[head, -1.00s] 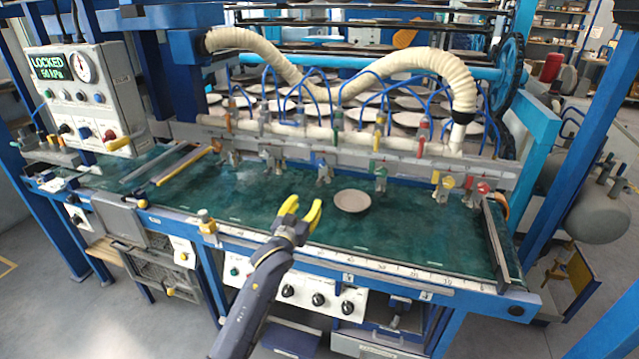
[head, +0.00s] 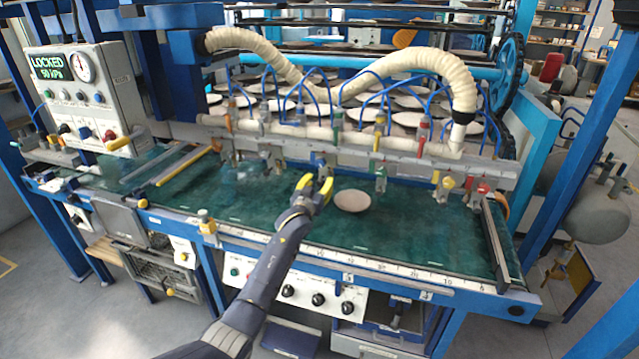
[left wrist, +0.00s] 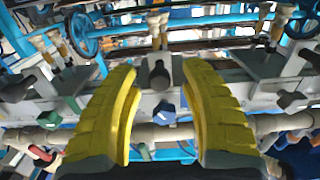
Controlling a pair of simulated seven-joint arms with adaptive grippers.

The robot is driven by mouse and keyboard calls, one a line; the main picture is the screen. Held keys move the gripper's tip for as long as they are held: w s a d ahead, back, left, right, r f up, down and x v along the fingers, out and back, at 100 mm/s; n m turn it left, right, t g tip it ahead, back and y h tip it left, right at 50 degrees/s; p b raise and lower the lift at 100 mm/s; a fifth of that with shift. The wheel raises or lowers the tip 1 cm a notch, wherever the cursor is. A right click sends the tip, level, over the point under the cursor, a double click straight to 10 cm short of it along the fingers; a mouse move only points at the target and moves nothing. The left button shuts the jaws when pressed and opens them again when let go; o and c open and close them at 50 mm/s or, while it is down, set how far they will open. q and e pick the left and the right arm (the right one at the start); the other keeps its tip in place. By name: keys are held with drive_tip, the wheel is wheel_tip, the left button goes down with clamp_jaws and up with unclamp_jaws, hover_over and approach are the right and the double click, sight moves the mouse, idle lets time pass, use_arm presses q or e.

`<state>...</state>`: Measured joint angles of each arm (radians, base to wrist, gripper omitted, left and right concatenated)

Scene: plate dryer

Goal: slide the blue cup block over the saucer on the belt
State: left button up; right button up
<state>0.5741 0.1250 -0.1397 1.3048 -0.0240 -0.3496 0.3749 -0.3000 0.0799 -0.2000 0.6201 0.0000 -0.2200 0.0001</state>
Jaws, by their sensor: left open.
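The saucer (head: 352,201) is a pale beige disc lying on the green belt (head: 250,215). My left gripper (head: 316,184), with yellow fingers, is open and empty, just left of the saucer and in front of the rail. The blue cup block (head: 320,160) hangs at the rail just beyond the fingertips, left of the saucer; its lower part is hidden by the gripper. In the left wrist view a blue knob (left wrist: 165,114) shows between the two open fingers (left wrist: 160,95), apart from both. My right gripper is not in view.
A control box (head: 80,85) reading LOCKED stands at the left. The front belt around the saucer is clear.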

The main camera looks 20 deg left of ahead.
use_arm(q)
drive_tip(key=shift+w, duration=0.25)
drive_tip(key=shift+c, duration=0.3)
clamp_jaws()
